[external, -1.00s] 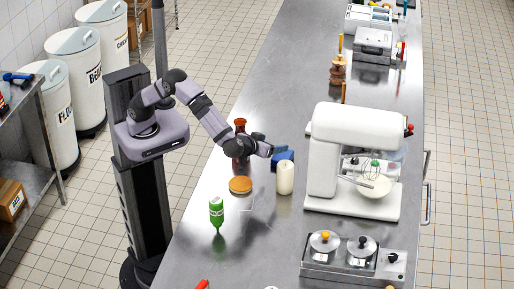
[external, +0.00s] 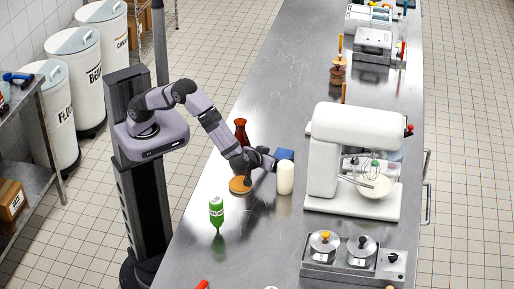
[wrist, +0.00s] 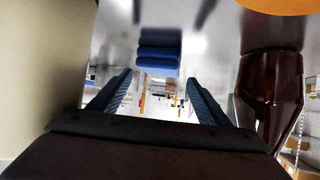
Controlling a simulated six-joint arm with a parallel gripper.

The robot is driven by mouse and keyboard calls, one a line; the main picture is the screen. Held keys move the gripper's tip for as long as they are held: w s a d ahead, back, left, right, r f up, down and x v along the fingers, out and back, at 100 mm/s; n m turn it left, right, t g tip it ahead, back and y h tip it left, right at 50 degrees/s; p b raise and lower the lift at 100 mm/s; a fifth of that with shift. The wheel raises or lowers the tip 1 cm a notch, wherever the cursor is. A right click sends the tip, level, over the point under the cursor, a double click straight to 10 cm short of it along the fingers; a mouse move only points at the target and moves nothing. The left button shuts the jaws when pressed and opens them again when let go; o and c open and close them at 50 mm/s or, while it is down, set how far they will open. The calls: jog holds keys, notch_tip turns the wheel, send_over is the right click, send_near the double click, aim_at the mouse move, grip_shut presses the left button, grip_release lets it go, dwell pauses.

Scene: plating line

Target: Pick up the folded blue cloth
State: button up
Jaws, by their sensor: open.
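The folded blue cloth (external: 284,154) lies on the steel counter, behind the white cylinder and left of the mixer. In the wrist view the blue cloth (wrist: 158,52) shows as a stacked fold, centred beyond my fingertips. My gripper (external: 272,161) is low over the counter, just left of the cloth, pointing towards it. In the wrist view my gripper (wrist: 160,80) has its two fingers wide apart, with nothing between them. The cloth appears apart from the fingers.
A white cylinder (external: 285,178) stands close in front of the gripper. A dark red-brown bottle (external: 241,128) stands behind the arm. A round orange-topped item (external: 239,185) and a green bottle (external: 217,211) are nearer. The white mixer (external: 350,130) stands to the right.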

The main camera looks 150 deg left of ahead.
aim_at(283, 155)
jog(key=x, duration=0.4)
jog(key=shift+p, duration=0.4)
jog(key=c, duration=0.9)
jog(key=shift+r, duration=0.1)
jog(key=shift+r, duration=0.25)
jog(key=shift+c, duration=1)
notch_tip(283, 155, up, 9)
jog(key=shift+r, duration=0.2)
jog(key=shift+c, duration=0.2)
